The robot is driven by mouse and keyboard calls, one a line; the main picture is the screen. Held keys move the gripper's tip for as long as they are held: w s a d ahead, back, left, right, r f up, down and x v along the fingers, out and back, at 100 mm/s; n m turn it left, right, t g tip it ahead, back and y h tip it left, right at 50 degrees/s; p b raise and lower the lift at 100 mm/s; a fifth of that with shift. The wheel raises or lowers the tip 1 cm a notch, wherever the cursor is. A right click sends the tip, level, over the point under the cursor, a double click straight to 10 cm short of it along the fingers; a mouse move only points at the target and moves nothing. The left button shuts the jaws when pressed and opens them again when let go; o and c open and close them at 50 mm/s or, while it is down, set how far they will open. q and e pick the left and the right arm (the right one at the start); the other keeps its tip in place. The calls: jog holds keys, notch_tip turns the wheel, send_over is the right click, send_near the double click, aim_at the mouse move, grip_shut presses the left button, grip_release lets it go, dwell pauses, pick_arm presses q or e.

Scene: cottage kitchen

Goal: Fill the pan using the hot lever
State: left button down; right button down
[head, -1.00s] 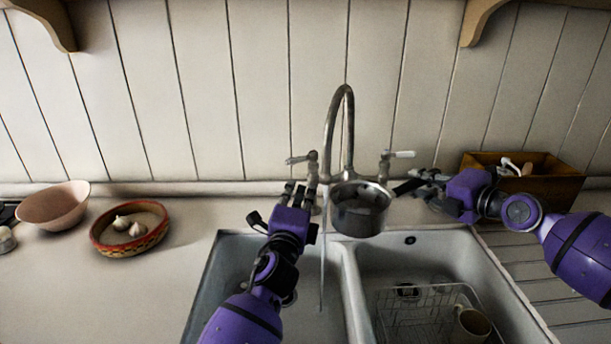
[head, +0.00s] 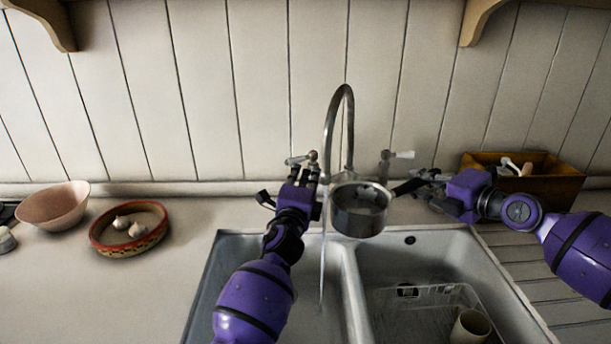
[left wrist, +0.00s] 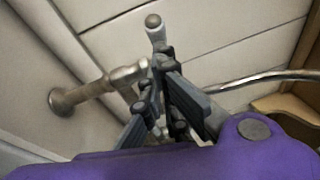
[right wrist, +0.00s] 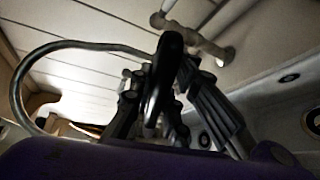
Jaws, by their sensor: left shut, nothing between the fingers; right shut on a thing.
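The metal pan (head: 358,219) hangs level over the sink, beside the tap spout (head: 346,92). My right gripper (head: 420,181) is shut on its dark handle (head: 406,187), which also shows in the right wrist view (right wrist: 163,75). A thin stream of water (head: 322,265) falls into the left basin, just left of the pan in the head view. I cannot tell whether the pan holds water. The left tap lever (head: 298,159) has my left gripper (head: 306,176) just below it, shut and empty. In the left wrist view the lever (left wrist: 155,30) rises beyond the fingers; contact is unclear.
The right tap lever (head: 400,154) is behind the pan handle. A wire rack (head: 415,300) with a mug (head: 470,327) sits in the right basin. A wooden box (head: 550,180) stands at right. Bowls (head: 55,205) are on the left counter.

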pick_arm(q)
jog(key=shift+w+a+r+m+h, duration=0.1)
jog(key=shift+a+m+h, duration=0.05)
jog(key=shift+m+h, duration=0.3)
jog(key=shift+w+a+r+m+h, duration=0.15)
jog(key=shift+m+h, duration=0.1)
jog(key=shift+h, duration=0.3)
jog(key=shift+w+a+f+m+g+h, duration=0.1)
jog(key=shift+w+a+m+g+h, duration=0.2)
jog(key=shift+a+m+g+h, duration=0.35)
jog(key=shift+w+a+f+m+g+h, duration=0.1)
jog(key=shift+w+a+m+g+h, duration=0.2)
jog(key=shift+h, duration=0.65)
jog(key=shift+w+a+f+m+g+h, duration=0.1)
jog(key=shift+w+a+m+g+h, duration=0.15)
jog(key=shift+a+m+g+h, duration=0.45)
jog(key=shift+d+r, duration=0.1)
